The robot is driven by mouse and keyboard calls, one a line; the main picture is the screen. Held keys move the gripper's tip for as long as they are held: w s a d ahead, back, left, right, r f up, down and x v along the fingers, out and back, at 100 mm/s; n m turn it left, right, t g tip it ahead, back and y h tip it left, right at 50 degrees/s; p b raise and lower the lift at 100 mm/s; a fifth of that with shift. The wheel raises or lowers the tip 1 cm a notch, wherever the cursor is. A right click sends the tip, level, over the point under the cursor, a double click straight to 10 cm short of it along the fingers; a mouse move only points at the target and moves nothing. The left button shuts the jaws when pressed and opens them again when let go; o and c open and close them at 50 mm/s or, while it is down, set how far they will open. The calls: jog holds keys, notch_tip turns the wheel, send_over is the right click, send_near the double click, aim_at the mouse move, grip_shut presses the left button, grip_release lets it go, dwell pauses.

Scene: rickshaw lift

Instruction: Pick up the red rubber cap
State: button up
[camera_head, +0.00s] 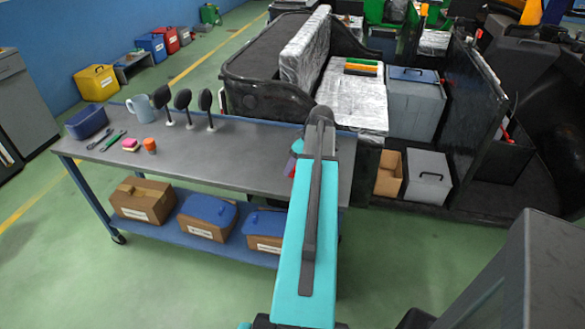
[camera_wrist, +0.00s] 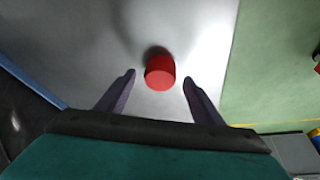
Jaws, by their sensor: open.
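The red rubber cap (camera_wrist: 160,73) is a short red cylinder on the grey tabletop in the wrist view. It lies between and slightly beyond the two dark fingertips of my gripper (camera_wrist: 159,80), with a visible gap on each side. My gripper is open and empty. In the head view my teal arm hides most of this part of the table. A small red patch shows at the arm's left side, but I cannot tell whether it is the cap.
The grey workbench (camera_head: 235,160) carries a mug (camera_head: 142,108), a blue bin (camera_head: 87,122), an orange piece (camera_head: 150,145), a pink block (camera_head: 130,145) and black oval-headed items at its left end. Its middle is clear. Boxes stand on its lower shelf. Green floor lies beyond the bench edge.

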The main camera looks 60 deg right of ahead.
jog(key=shift+w+f, duration=0.25)
jog(key=shift+f, duration=0.35)
jog(key=c, duration=1.1)
